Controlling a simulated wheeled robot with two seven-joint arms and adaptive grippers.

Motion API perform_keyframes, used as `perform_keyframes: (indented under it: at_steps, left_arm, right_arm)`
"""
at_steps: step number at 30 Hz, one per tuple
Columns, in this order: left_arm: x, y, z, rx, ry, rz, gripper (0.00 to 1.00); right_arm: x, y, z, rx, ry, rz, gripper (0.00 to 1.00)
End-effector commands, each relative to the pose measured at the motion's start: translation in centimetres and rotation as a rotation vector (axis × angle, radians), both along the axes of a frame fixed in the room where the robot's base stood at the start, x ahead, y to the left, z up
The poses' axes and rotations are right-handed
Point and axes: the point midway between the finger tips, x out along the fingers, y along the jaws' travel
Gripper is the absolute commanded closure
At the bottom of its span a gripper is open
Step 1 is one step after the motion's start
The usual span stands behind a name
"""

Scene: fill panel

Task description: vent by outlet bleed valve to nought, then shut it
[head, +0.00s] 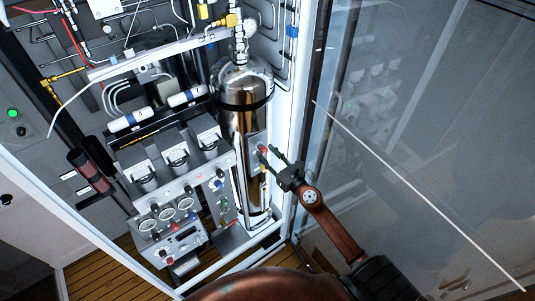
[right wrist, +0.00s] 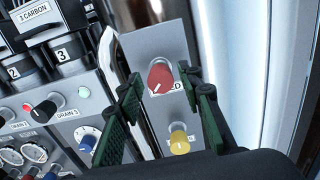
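In the head view the red knob (head: 264,150) is small, in front of the steel cylinder (head: 245,120). My right gripper (right wrist: 160,84) is open, its green fingers on either side of the red knob; contact cannot be told. It also shows in the head view (head: 272,154). My left gripper is not in view.
A panel with round gauges (head: 168,213) and small knobs stands left of the cylinder. Black numbered units (head: 175,155) sit above it. A white cabinet frame (head: 301,110) and a clear glass door (head: 420,120) are close on the right.

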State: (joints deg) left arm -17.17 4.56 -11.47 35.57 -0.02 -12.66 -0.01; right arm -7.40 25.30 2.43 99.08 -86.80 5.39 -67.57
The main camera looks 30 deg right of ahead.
Motion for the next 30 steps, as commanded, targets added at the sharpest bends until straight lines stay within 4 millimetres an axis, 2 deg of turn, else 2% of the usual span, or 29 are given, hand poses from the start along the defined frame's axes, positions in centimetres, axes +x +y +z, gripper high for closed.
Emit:
perform_keyframes:
  at_steps: [2, 14, 23, 30]
  left_arm:
    - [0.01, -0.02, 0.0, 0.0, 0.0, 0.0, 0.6]
    - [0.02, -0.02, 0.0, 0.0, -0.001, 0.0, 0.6]
    - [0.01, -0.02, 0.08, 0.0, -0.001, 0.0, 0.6]
    - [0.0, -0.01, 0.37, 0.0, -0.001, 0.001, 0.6]
  right_arm:
    - [-0.01, 0.0, 0.0, 0.0, 0.0, 0.0, 0.73]
    - [-0.03, -0.01, 0.01, 0.0, 0.0, 0.0, 1.0]
    - [-0.03, -0.02, 0.04, 0.027, 0.002, 0.0, 1.0]
    - [-0.03, -0.06, 0.08, 0.148, 0.012, -0.001, 1.0]
